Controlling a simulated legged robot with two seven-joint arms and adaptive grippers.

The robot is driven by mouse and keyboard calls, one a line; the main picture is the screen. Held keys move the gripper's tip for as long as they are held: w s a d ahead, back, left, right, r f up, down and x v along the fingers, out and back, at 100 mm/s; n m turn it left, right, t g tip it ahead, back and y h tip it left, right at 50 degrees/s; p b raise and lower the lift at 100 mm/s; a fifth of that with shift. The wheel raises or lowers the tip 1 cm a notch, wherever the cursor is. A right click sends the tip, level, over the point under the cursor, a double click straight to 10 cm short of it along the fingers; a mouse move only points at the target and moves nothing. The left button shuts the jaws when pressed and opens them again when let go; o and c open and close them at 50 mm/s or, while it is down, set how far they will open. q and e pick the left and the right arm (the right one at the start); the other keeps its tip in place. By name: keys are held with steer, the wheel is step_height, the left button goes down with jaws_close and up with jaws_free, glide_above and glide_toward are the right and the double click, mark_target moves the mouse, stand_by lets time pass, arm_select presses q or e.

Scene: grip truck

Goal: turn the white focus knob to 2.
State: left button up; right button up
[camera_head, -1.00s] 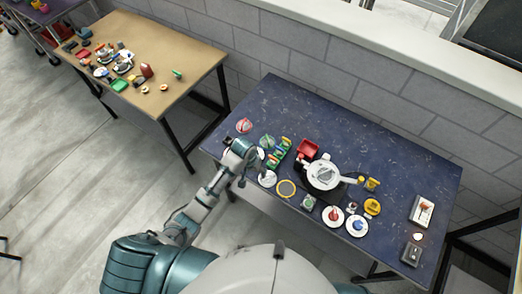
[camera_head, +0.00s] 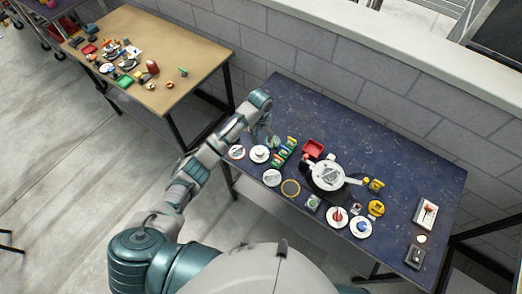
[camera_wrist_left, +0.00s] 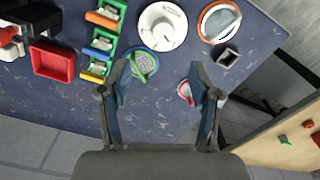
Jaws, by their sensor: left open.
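A white round dial with a raised white knob (camera_wrist_left: 162,32) lies at the top middle of the left wrist view. It looks like the focus knob, but its markings are too small to read. In the head view this dial (camera_head: 260,154) sits near the table's left end. My left gripper (camera_wrist_left: 160,82) is open, its two fingers apart with nothing between them touching. In the head view the left gripper (camera_head: 268,132) hangs beyond the dial, toward the wall side. My right gripper is not in view.
On the dark blue table (camera_head: 400,162), a teal-ringed green piece (camera_wrist_left: 143,64), a red-and-white piece (camera_wrist_left: 185,92) and an orange-ringed disc (camera_wrist_left: 219,21) lie near the dial. A green block strip (camera_head: 284,152), red tray (camera_head: 313,148) and white pan (camera_head: 327,176) stand to the right.

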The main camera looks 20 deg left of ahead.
mark_target(259, 151)
arm_select(q)
steer(key=f, duration=0.7)
steer(key=a+f, duration=0.1)
steer(key=f, duration=0.3)
steer(key=shift+d+f+b, duration=0.15)
steer(key=shift+f+b, duration=0.15)
steer(key=shift+d+f, duration=0.15)
steer(key=shift+f, duration=0.05)
steer(key=shift+c, duration=1.4)
steer(key=shift+a, duration=0.2)
steer(key=c, duration=0.9)
steer(key=shift+o, duration=0.2)
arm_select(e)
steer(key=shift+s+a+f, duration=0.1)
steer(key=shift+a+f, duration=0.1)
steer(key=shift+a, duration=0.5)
